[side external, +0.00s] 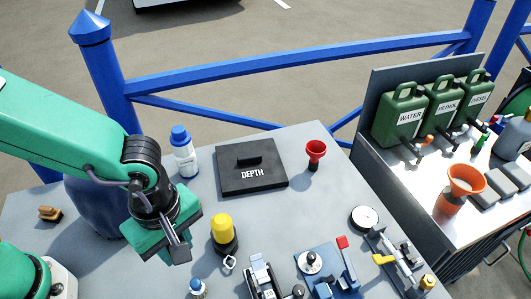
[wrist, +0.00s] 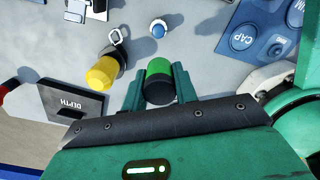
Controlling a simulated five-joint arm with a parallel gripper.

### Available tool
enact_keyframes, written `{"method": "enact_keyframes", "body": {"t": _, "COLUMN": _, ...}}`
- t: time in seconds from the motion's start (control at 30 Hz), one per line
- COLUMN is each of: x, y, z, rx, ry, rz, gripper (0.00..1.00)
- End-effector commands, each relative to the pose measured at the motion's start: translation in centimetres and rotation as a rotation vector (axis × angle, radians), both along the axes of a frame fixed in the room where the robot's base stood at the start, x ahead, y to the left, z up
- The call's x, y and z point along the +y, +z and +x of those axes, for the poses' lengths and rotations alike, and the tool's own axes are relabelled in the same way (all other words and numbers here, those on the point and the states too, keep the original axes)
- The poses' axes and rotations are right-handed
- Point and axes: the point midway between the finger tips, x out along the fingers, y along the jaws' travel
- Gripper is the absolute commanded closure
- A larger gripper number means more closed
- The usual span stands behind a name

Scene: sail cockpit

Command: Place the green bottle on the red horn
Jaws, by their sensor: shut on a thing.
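My gripper (wrist: 158,83) is shut on the green bottle (wrist: 158,67), which has a green end and a dark body between the two fingers in the wrist view. In the side external view my gripper (side external: 176,243) hangs over the left part of the table, and the bottle cannot be made out there. The red horn (side external: 316,150) stands upright, its wide mouth up, on the table right of the black DEPTH box. A red part at the left edge of the wrist view (wrist: 5,92) seems to be the horn.
The black DEPTH box (side external: 252,168) lies between my gripper and the horn. A yellow-topped black item (side external: 222,230) stands right of my gripper, and a white bottle with a blue cap (side external: 184,155) behind it. Winches and levers (side external: 318,265) fill the front. A blue railing (side external: 290,65) runs behind.

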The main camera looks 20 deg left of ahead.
Motion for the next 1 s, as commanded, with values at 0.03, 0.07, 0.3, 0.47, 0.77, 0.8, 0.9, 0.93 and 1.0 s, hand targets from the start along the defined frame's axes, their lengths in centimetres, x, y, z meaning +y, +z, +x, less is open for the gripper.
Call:
{"method": "enact_keyframes", "body": {"t": 0.03, "x": 0.1, "y": 0.1, "z": 0.3, "rx": 0.000, "ry": -0.008, "rz": 0.000, "gripper": 0.98}}
{"method": "enact_keyframes", "body": {"t": 0.07, "x": 0.2, "y": 0.1, "z": 0.4, "rx": 0.000, "ry": -0.014, "rz": 0.000, "gripper": 0.98}}
{"method": "enact_keyframes", "body": {"t": 0.3, "x": 1.1, "y": 0.7, "z": 2.8, "rx": -0.001, "ry": -0.113, "rz": -0.001, "gripper": 0.98}}
{"method": "enact_keyframes", "body": {"t": 0.47, "x": 2.3, "y": 1.3, "z": 5.0, "rx": -0.001, "ry": -0.213, "rz": 0.000, "gripper": 0.98}}
{"method": "enact_keyframes", "body": {"t": 0.77, "x": 5.2, "y": 2.5, "z": 9.0, "rx": -0.001, "ry": -0.408, "rz": 0.000, "gripper": 0.98}}
{"method": "enact_keyframes", "body": {"t": 0.8, "x": 5.7, "y": 2.6, "z": 9.5, "rx": -0.001, "ry": -0.435, "rz": 0.000, "gripper": 0.98}}
{"method": "enact_keyframes", "body": {"t": 0.9, "x": 6.8, "y": 3.1, "z": 10.8, "rx": -0.002, "ry": -0.500, "rz": -0.001, "gripper": 0.98}}
{"method": "enact_keyframes", "body": {"t": 0.93, "x": 7.2, "y": 3.2, "z": 11.2, "rx": -0.002, "ry": -0.520, "rz": -0.001, "gripper": 0.98}}
{"method": "enact_keyframes", "body": {"t": 1.0, "x": 8.0, "y": 3.5, "z": 12.0, "rx": -0.001, "ry": -0.566, "rz": 0.000, "gripper": 0.98}}
